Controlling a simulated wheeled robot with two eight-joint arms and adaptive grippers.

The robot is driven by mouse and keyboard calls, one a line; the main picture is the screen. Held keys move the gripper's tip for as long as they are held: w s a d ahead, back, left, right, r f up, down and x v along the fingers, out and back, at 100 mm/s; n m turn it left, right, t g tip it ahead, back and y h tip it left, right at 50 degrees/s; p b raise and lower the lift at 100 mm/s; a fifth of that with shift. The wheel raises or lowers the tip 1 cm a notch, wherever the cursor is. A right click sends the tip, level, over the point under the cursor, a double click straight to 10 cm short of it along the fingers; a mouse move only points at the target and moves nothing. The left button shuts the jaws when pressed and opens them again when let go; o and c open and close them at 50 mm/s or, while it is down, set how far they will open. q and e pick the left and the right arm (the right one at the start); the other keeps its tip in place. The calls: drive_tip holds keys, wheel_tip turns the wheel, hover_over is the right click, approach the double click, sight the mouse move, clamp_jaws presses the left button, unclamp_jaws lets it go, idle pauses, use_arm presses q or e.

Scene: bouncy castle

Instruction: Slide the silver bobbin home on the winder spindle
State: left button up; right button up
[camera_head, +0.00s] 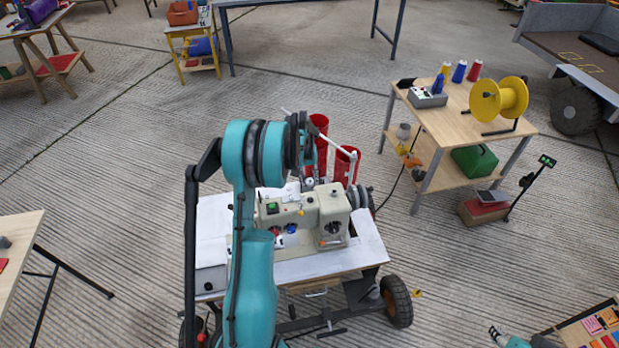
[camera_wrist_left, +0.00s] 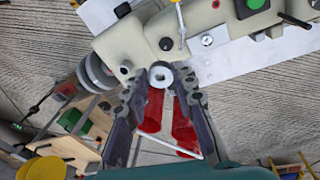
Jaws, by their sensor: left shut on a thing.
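The silver bobbin (camera_wrist_left: 160,76) shows end-on in the left wrist view, a pale disc with a small central hole. My left gripper (camera_wrist_left: 160,82) is shut on it, one dark finger on each side. The bobbin is close beside the cream sewing machine (camera_wrist_left: 140,42). In the head view the machine (camera_head: 300,216) stands on a white-topped cart, and my left gripper (camera_head: 311,172) is at its far side, partly behind my teal arm. I cannot make out the winder spindle with certainty, nor whether the bobbin is on it. My right gripper is not in view.
Two red thread cones (camera_head: 346,167) with a white rod stand just behind the machine, near my gripper. A grey handwheel (camera_head: 360,197) sticks out at its right end. The cart top (camera_head: 368,250) has free room at the front right. A wooden table (camera_head: 450,115) stands farther right.

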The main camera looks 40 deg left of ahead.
sight(310, 198)
use_arm(q)
drive_tip(key=shift+f+b, duration=2.05)
drive_tip(key=shift+f, duration=1.2)
drive_tip(key=shift+d+f+b, duration=0.1)
drive_tip(key=shift+b, duration=0.25)
drive_tip(key=shift+f+b, duration=1.1)
drive_tip(key=shift+f, duration=0.05)
drive_tip(key=o, duration=0.8)
drive_tip(key=shift+r, duration=0.1)
drive_tip(key=r, duration=0.4)
drive_tip(key=s+r, duration=0.1)
drive_tip(key=r, duration=0.6)
drive_tip(key=shift+s+r, duration=0.35)
drive_tip(key=shift+r, duration=0.05)
